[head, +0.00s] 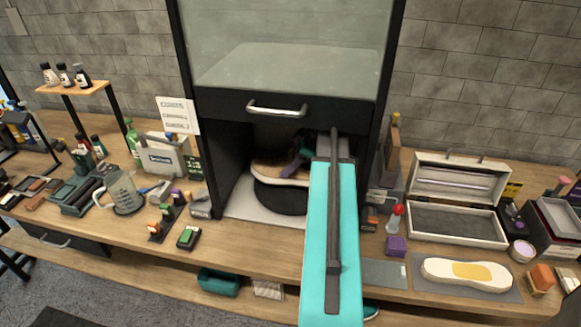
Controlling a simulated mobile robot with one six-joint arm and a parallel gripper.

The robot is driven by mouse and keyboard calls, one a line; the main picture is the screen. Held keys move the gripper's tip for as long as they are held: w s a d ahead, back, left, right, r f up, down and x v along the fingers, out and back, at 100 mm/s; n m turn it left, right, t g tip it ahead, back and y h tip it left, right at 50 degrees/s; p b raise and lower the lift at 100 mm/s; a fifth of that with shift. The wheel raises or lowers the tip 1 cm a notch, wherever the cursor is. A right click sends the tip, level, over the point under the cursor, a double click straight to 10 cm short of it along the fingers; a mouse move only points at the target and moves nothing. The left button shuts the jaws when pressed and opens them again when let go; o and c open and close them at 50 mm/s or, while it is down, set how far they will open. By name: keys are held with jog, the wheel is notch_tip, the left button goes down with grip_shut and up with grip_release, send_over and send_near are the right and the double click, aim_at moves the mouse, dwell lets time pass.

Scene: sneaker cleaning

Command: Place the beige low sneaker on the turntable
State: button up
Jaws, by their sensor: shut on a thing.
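The beige low sneaker (268,170) is inside the dark open bay under the glass-fronted cabinet. Its pale sole faces the front, and its right part is hidden by my gripper and arm. The round black turntable (279,199) lies on the bay floor directly below the sneaker. I cannot tell whether the sole touches it or is slightly above. My gripper (300,152) reaches into the bay from the right, shut on the sneaker at its upper right part. The fingers are small and dark here, partly hidden by my teal arm.
Bottles, brushes and a clear jug (123,193) crowd the bench to the left. An open case (455,220) and a pale sole on a mat (467,274) lie to the right.

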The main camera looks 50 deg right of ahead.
jog(key=shift+w+d, duration=0.25)
jog(key=shift+d, duration=0.2)
jog(key=f, duration=0.1)
jog(key=f+b, duration=0.1)
jog(key=shift+d+f, duration=0.35)
jog(key=shift+a+f, duration=0.1)
jog(key=shift+f, duration=0.15)
jog(key=shift+w+a+f, duration=0.1)
jog(key=shift+w+a, duration=0.05)
jog(key=shift+w, duration=0.05)
jog(key=o, duration=1.5)
jog(key=shift+c, duration=0.2)
